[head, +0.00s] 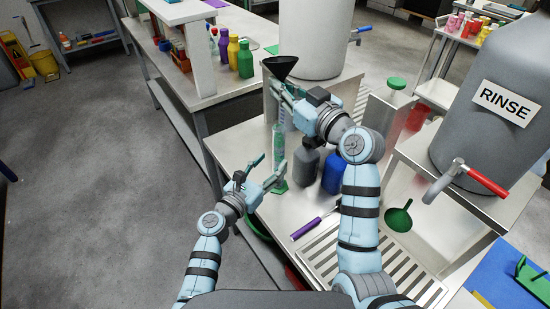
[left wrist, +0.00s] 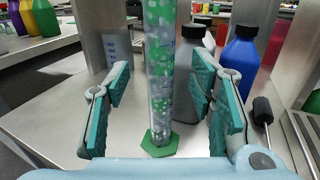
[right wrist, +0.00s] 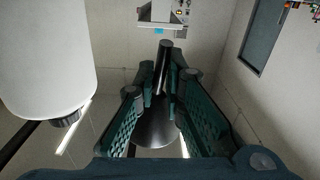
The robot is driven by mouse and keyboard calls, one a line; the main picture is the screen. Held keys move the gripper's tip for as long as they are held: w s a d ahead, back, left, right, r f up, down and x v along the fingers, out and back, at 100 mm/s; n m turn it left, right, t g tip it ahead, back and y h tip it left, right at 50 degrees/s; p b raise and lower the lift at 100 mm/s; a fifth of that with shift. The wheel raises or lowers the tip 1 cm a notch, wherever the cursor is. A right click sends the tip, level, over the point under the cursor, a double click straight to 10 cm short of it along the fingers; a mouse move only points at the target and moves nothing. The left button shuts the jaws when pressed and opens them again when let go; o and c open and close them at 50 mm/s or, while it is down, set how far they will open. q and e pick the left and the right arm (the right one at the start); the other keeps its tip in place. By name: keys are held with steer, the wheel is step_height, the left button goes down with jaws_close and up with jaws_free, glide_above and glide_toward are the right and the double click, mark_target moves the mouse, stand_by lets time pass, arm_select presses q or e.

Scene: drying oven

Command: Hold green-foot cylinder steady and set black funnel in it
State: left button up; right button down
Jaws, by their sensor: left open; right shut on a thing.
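The clear cylinder (head: 279,143) stands upright on its green foot (head: 279,187) on the bench. In the left wrist view the cylinder (left wrist: 160,60) rises between the open fingers of my left gripper (left wrist: 160,85), with gaps on both sides. My left gripper (head: 266,171) is low, near the foot. My right gripper (head: 284,96) is shut on the black funnel (head: 280,66), mouth up, near above the cylinder's top. In the right wrist view the funnel (right wrist: 156,132) shows its dark cone and stem between the fingers. Whether the stem is inside the cylinder is hidden.
A grey bottle (head: 304,162) and a blue bottle (head: 334,171) stand close right of the cylinder. A green funnel (head: 398,218) and a purple-handled tool (head: 306,229) lie nearer. A grey RINSE tank (head: 480,130) with a red-handled tap is at right.

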mark_target(276, 158)
arm_select(q)
steer(key=x, duration=0.5)
steer(key=shift+w, duration=0.1)
steer(key=shift+c, duration=0.6)
jaws_close()
stand_by(0.4)
